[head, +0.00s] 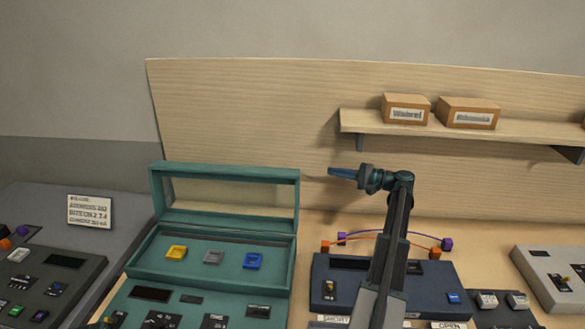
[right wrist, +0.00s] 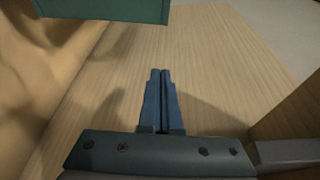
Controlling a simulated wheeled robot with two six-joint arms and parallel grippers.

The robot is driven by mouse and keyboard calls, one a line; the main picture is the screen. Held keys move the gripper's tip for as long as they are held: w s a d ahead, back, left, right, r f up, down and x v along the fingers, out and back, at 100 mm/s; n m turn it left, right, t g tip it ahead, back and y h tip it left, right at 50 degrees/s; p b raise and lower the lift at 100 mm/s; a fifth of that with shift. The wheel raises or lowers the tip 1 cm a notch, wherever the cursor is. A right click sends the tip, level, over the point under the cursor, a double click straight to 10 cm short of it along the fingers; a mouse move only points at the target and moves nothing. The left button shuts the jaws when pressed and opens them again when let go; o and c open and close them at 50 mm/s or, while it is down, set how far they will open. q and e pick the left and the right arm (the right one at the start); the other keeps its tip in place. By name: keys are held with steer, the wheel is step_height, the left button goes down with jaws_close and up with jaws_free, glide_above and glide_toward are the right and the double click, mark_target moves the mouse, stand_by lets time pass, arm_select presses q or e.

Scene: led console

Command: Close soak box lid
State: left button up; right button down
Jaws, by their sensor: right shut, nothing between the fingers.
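The teal soak box (head: 205,276) stands on the bench left of centre in the head view. Its lid (head: 225,226), a teal frame with a clear pane, stands raised at the back of the box. Inside lie a yellow piece (head: 176,253), a grey piece (head: 213,257) and a blue piece (head: 253,261). My right gripper (head: 331,171) is shut and empty, to the right of the lid's upper right corner and apart from it. In the right wrist view its blue fingers (right wrist: 159,95) are together, with a teal edge (right wrist: 105,10) ahead at the top. My left gripper is out of view.
A dark blue console (head: 330,298) with orange and purple leads (head: 390,240) sits under my right arm. A shelf (head: 460,127) with cardboard boxes (head: 406,109) hangs on the wooden back panel. Dark consoles (head: 75,280) stand at the left.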

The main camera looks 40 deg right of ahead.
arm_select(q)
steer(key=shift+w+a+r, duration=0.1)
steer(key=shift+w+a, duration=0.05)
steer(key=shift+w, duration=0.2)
arm_select(e)
steer(key=w+a, duration=0.6)
steer(key=w, duration=0.1)
steer(key=shift+w+a, duration=0.2)
steer(key=shift+a, duration=0.2)
steer(key=shift+r, duration=0.1)
